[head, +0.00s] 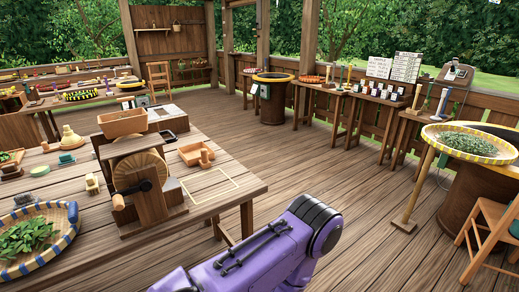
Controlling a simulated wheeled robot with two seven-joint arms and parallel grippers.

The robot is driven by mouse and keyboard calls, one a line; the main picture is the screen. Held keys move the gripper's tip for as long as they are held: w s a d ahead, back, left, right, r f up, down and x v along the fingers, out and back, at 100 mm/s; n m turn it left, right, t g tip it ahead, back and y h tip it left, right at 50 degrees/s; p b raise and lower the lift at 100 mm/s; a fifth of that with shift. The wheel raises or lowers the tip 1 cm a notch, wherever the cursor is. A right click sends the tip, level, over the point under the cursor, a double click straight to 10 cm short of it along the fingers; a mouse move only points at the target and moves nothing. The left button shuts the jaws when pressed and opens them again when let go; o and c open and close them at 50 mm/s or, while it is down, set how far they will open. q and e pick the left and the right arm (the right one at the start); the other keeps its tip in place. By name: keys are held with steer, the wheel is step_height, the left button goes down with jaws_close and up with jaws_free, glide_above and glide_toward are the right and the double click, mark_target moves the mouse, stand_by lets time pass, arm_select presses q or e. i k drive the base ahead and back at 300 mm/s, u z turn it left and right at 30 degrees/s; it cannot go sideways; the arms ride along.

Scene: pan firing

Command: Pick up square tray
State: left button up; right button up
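I cannot tell for sure which thing is the square tray. A shallow, square-looking orange-brown tray (188,152) lies on the wooden table at left, to the right of the wooden hand mill (142,176). Small brown pieces (206,159) sit at its right side. A deeper rectangular orange-brown box (122,122) sits on top of the mill. A purple link of my own arm fills the bottom middle, in front of the table's right end. Neither gripper shows in the head view.
The wooden table (245,187) has a yellow square outline (212,190) near its right end. A woven basket of leaves (70,236) stands at front left. At right are a round leaf tray (436,131) and a wooden chair (492,232). The floor (300,160) between is clear.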

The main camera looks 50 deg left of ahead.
mark_target(199, 154)
steer(key=i, duration=1.15)
steer(key=u, duration=0.8)
steer(key=i, duration=0.75)
steer(key=u, duration=0.9)
